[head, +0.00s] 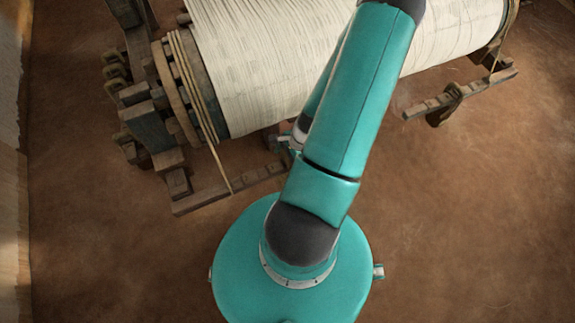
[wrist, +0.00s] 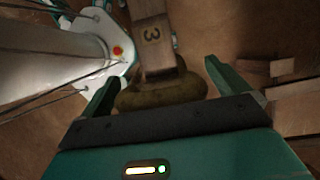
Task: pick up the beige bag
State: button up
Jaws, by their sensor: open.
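In the wrist view, a rounded olive-brown bag (wrist: 160,93) lies between and just beyond the two fingers of my gripper (wrist: 161,72). It looks darker than beige in the dim light. The fingers stand wide apart, one on each side of it, with nothing held between them. A wooden block (wrist: 152,40) marked with a 3 overlaps the bag's far side; I cannot tell whether it rests on it. In the head view the bag cannot be made out, and my arm hides most of the gripper area.
In the head view, a loom roll wound with cream threads (head: 275,55) spans the top. Its wooden frame (head: 150,125) stands at the left, with a low beam (head: 225,190) below. Wooden pieces (wrist: 290,95) lie right of my gripper. Brown floor (head: 470,220) is clear at right.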

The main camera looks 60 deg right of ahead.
jog(key=c, duration=1.7)
jog(key=shift+c, duration=0.2)
jog(key=shift+w+r, duration=0.1)
